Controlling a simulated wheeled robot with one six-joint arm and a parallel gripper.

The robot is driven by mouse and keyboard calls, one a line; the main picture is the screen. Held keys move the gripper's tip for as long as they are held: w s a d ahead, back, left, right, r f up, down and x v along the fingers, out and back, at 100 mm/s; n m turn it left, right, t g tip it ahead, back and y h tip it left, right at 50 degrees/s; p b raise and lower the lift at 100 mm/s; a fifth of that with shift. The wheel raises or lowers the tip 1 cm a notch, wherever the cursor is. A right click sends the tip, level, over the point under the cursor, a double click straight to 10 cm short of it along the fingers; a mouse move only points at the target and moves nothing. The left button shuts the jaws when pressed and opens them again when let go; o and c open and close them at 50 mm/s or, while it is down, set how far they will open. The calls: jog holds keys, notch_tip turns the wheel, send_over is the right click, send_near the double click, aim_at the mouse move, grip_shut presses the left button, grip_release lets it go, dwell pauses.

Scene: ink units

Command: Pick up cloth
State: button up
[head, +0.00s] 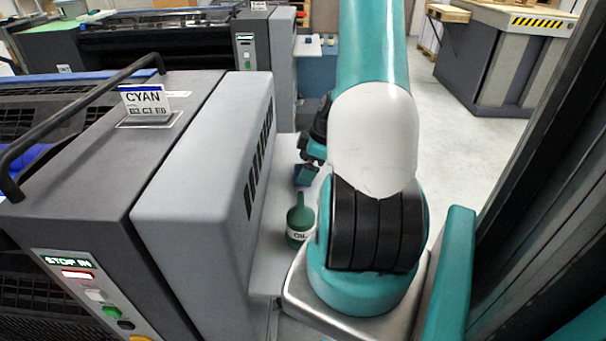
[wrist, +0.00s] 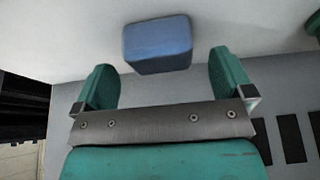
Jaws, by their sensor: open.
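The cloth (wrist: 157,43) appears as a folded blue block with rounded edges in the wrist view. It lies on a pale grey surface, just beyond and between the two green fingers of my gripper (wrist: 161,62). The fingers are spread apart, with a gap on each side of the cloth, and nothing is held. In the head view the cloth (head: 301,178) shows as a small dark blue patch on the ledge below my gripper (head: 310,166), which partly hides it.
A green oil can (head: 299,220) with a spout stands on the ledge, nearer than the cloth. The grey press unit marked CYAN (head: 205,170) rises along the ledge's left side. Another press unit (head: 262,55) stands behind. Open floor (head: 470,150) lies to the right.

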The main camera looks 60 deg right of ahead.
jog(key=shift+x, duration=1.25)
jog(key=c, duration=1)
jog(key=shift+r, duration=0.1)
notch_tip(320, 180, up, 20)
jog(key=o, duration=0.3)
jog(key=shift+c, duration=1.1)
jog(key=shift+s+a, duration=0.1)
